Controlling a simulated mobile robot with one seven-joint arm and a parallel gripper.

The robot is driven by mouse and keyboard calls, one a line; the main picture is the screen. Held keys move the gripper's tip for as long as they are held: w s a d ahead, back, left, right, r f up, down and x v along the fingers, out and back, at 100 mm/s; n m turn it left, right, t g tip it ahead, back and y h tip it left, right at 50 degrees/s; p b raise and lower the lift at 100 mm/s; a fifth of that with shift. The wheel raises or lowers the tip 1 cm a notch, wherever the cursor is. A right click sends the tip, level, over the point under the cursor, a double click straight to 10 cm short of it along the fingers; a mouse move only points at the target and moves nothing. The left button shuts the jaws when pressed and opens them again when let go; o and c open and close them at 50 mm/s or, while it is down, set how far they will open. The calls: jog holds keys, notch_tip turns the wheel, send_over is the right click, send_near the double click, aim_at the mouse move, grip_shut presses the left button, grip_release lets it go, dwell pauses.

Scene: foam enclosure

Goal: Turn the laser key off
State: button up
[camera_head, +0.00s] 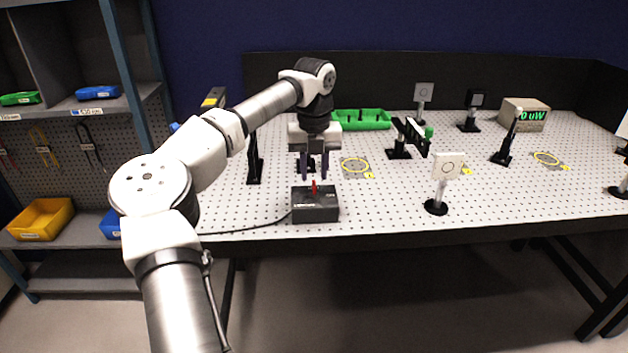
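The laser key is a small red piece (314,187) standing on top of a dark grey controller box (315,208) near the front edge of the table. The lettering on the box is too small to read fully. My gripper (314,177) points down just above and behind the box. Its two dark fingers are apart, with a gap between them, and nothing shows held there. The red key is at or just below the fingertips; I cannot tell whether they touch it. A power meter (525,114) at the back right reads 0 uW in green.
The perforated optical table (270,215) carries several black posts, a white target card (446,167) right of the box and a green tray (361,119) behind. A black cable runs left from the box. Shelves with coloured bins (42,219) stand at the left.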

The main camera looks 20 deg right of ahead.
aim_at(314, 183)
notch_tip(314, 183, up, 11)
jog(key=shift+f+b, duration=0.15)
jog(key=shift+b, duration=0.2)
